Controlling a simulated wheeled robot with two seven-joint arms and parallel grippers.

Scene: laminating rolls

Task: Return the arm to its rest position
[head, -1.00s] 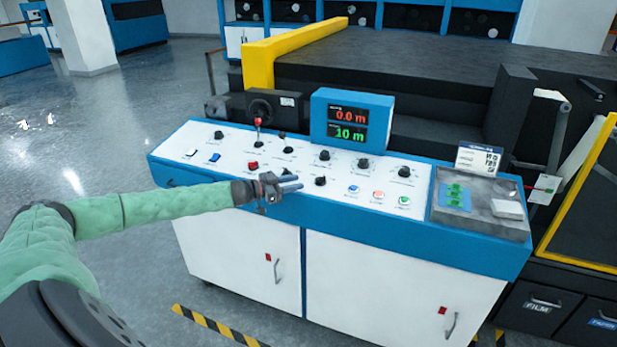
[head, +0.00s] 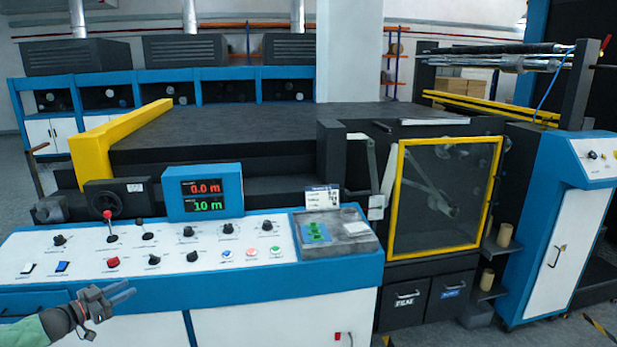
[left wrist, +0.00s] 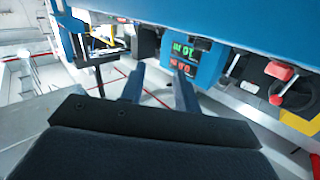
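My left gripper (head: 129,290) is at the lower left of the head view, in front of the control console (head: 330,275), just below its panel edge. Part of my green left forearm shows behind it. In the left wrist view the gripper (left wrist: 159,76) has its two fingers apart with nothing between them. The console's display box (head: 205,192) reads 0.0 m in red and 10 m in green; it also shows in the left wrist view (left wrist: 205,58), upside down. My right gripper is not in view.
The panel carries a red-knobbed lever (head: 108,225) and several knobs and buttons. A tray (head: 368,243) with a green item is at its right end. A yellow-framed guard door (head: 393,205) and a blue-white cabinet (head: 560,240) stand to the right.

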